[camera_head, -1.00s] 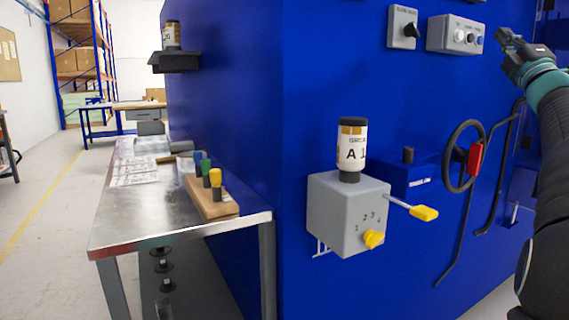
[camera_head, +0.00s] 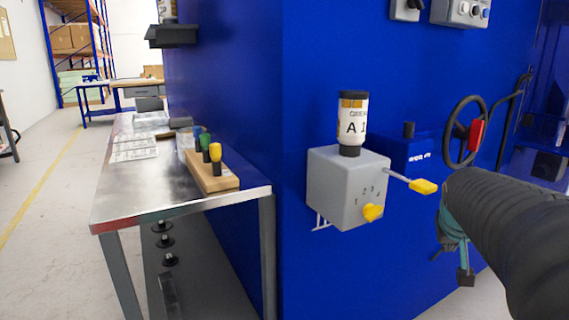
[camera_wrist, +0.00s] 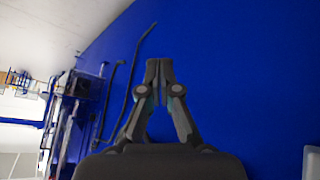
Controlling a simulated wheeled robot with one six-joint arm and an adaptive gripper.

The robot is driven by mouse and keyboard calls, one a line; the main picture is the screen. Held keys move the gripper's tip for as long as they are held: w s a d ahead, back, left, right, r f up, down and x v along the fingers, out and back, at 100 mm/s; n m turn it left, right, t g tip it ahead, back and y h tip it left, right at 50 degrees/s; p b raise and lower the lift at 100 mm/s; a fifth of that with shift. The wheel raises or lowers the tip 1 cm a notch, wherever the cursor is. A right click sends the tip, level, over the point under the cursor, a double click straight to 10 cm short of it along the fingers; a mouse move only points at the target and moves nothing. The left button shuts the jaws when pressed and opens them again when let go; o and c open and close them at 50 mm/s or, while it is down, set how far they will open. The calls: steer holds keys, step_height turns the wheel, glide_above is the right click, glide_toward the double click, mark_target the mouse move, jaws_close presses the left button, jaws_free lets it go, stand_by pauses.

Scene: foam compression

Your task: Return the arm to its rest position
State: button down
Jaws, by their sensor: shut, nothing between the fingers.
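My gripper (camera_wrist: 158,72) is shut and empty in the wrist view, its fingertips together in front of a blue wall. In the head view my gripper (camera_head: 466,277) hangs low at the right, pointing down beside the blue machine (camera_head: 330,270). My dark arm crosses the lower right of the head view and hides part of the machine behind it.
A grey box (camera_head: 340,190) with a bottle (camera_head: 351,120), a yellow knob (camera_head: 373,212) and a yellow-tipped lever (camera_head: 423,186) juts from the machine, left of my arm. A handwheel (camera_head: 462,130) is above my arm. A metal table (camera_head: 135,190) stands left.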

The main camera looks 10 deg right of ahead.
steer(key=s+a+f+n+y, duration=0.2)
steer(key=s+a, duration=0.5)
steer(key=a, duration=0.5)
steer(key=s+a+f+n+y, duration=0.2)
steer(key=s+a+f, duration=0.3)
steer(key=s+a, duration=0.3)
steer(key=a, duration=0.3)
steer(key=shift+s+a+f+g+y, duration=0.2)
steer(key=shift+s+a+g+y, duration=0.1)
steer(key=shift+a+y, duration=0.1)
stand_by(0.5)
